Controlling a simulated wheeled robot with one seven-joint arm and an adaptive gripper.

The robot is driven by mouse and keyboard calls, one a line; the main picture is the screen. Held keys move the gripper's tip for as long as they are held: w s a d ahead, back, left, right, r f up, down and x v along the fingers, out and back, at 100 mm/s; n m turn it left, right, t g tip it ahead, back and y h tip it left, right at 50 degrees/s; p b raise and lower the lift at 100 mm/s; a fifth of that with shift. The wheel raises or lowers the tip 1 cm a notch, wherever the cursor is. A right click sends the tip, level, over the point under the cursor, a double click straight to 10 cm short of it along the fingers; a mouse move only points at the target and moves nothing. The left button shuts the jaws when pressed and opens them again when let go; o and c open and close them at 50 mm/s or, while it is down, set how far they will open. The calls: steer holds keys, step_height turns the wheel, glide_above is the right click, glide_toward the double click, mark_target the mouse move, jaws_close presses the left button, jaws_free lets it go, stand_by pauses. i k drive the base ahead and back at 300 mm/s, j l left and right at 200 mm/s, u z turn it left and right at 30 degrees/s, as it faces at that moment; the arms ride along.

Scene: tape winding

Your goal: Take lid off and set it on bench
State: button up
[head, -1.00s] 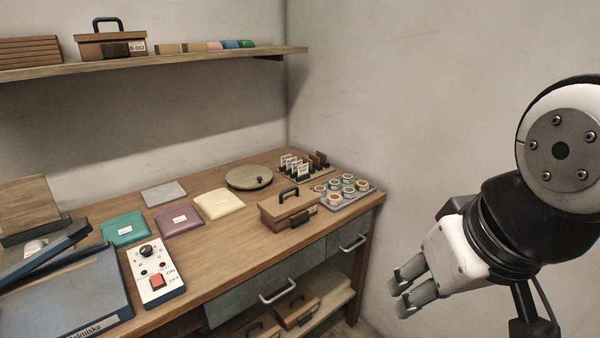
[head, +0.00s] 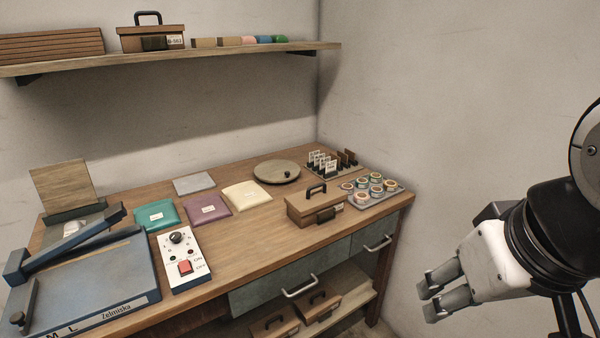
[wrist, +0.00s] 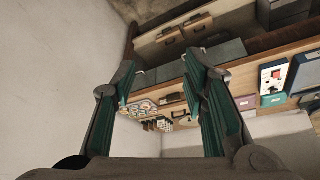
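A brown box (head: 315,210) with a dark handle on its lid (head: 314,195) stands on the wooden bench (head: 262,237), near its right end. The lid sits on the box, and a dark latch shows on the front. My gripper (head: 429,298) is in front of the bench's right end, to the right of and below the box in the head view, and apart from it. In the wrist view my gripper (wrist: 163,78) has its two fingers well apart with nothing between them. The bench appears upside down there.
A tray of tape rolls (head: 373,190) and a card rack (head: 330,163) stand right of and behind the box. A round board with a knob (head: 275,172) lies behind it. Bare bench top lies left of the box. A shelf (head: 200,57) hangs above.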

mark_target(318, 196)
steer(key=i+l, duration=0.1)
steer(key=i, duration=0.35)
steer(key=i+l+u, duration=0.1)
steer(key=i, duration=0.35)
steer(key=i+l+u, duration=0.1)
steer(key=i, duration=0.3)
steer(key=i+u, duration=0.1)
steer(key=u, duration=1.15)
